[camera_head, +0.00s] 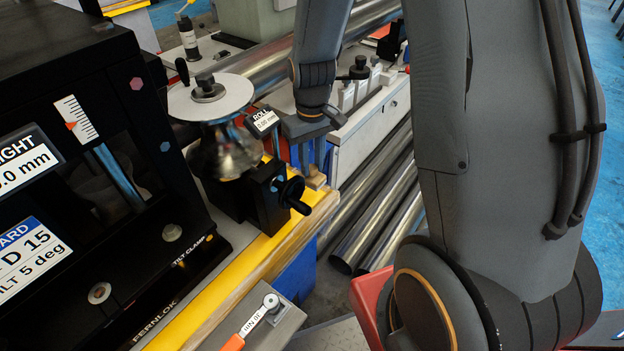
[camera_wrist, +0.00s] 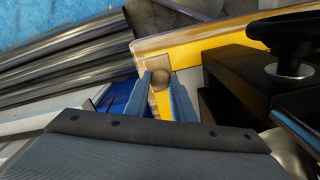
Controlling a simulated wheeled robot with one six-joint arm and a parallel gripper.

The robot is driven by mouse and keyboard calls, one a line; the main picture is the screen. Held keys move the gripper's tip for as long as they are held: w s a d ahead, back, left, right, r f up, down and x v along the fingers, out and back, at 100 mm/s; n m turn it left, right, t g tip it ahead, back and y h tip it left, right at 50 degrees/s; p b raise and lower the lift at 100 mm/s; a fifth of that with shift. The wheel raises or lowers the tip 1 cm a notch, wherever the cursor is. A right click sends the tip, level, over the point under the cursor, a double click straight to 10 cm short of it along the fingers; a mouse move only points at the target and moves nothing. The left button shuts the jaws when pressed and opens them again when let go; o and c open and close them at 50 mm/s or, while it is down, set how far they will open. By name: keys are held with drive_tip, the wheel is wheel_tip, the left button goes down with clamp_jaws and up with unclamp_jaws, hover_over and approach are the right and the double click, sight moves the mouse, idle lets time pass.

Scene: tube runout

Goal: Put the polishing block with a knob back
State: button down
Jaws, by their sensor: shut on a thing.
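My gripper (camera_head: 312,162) points down beside the machine's black roll stand, at the edge of the yellow bench. In the wrist view its two blue fingers (camera_wrist: 162,98) are shut on a small brown round knob, which I take to be the polishing block's knob (camera_wrist: 160,77). In the head view a tan piece of the block (camera_head: 317,182) shows just below the fingertips. Most of the block is hidden by the fingers. I cannot tell whether it rests on the bench or hangs just clear of it.
The black stand with a handwheel (camera_head: 289,193) is close left of the gripper. The yellow bench (camera_head: 215,310) has a wooden edge. Steel tubes (camera_head: 372,225) lie to the right. A grey fixture (camera_head: 362,125) stands behind.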

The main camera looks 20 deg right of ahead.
sight(312, 177)
drive_tip(key=shift+f+p, duration=0.3)
drive_tip(key=shift+f, duration=2.35)
drive_tip(key=shift+f, duration=0.15)
drive_tip(key=c, duration=1.5)
unclamp_jaws()
wheel_tip(312, 177, up, 12)
drive_tip(key=shift+r+b, duration=0.2)
drive_tip(key=shift+b, duration=0.55)
drive_tip(key=shift+s, duration=0.1)
